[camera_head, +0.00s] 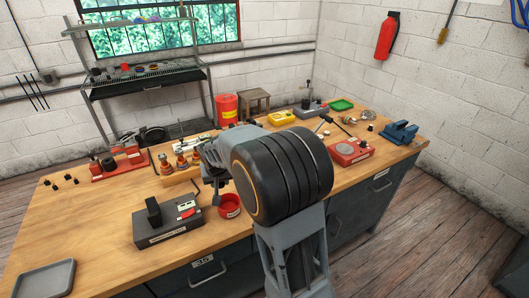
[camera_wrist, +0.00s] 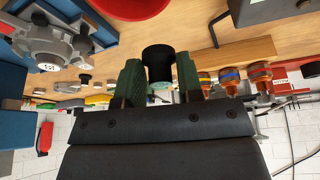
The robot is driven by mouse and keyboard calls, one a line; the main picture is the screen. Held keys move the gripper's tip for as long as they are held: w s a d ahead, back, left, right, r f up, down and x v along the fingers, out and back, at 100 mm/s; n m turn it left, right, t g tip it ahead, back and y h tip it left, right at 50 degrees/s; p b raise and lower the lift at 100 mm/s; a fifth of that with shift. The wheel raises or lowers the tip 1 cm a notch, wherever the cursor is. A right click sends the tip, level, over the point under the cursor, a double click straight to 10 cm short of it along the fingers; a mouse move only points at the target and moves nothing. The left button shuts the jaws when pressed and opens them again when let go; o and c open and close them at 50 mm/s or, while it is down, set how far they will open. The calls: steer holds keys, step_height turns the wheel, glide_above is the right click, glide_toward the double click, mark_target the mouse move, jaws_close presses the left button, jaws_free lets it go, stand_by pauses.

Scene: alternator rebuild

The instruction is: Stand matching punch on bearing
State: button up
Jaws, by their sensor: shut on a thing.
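My gripper (camera_wrist: 158,82) shows in the wrist view with two green-padded fingers. It is shut on a black cylindrical punch (camera_wrist: 158,62), with a small pale band low between the fingers. In the head view my gripper (camera_head: 217,187) is mostly hidden by my arm, above the bench near the red dish. The wooden rack (camera_head: 168,181) with several colour-banded punches (camera_head: 181,162) stands just behind it; the banded punches also show right of the gripper in the wrist view (camera_wrist: 231,76). I cannot make out the bearing with certainty.
A red dish (camera_head: 230,207) lies close to the gripper. A dark block fixture (camera_head: 168,229) stands front left and a red fixture (camera_head: 118,163) back left. A red-topped fixture (camera_head: 350,152) and blue vise (camera_head: 400,133) stand right. The bench's left front is mostly clear.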

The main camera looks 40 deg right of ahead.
steer(key=s+d+r+p, duration=0.1)
steer(key=s+d+r, duration=0.15)
steer(key=d, duration=0.55)
steer(key=s+d+r+p, duration=0.1)
steer(key=d+r, duration=0.2)
steer(key=d, duration=0.6)
steer(key=shift+m, duration=0.4)
steer(key=shift+w+a+f+b, duration=0.15)
steer(key=shift+f+b, duration=1.75)
steer(key=shift+f, duration=0.45)
steer(key=shift+f+b, duration=0.3)
steer(key=shift+b, duration=0.1)
steer(key=shift+f+b, duration=0.85)
steer(key=shift+f, duration=0.25)
steer(key=o, duration=1)
steer(key=shift+o, duration=0.2)
steer(key=shift+f, duration=0.1)
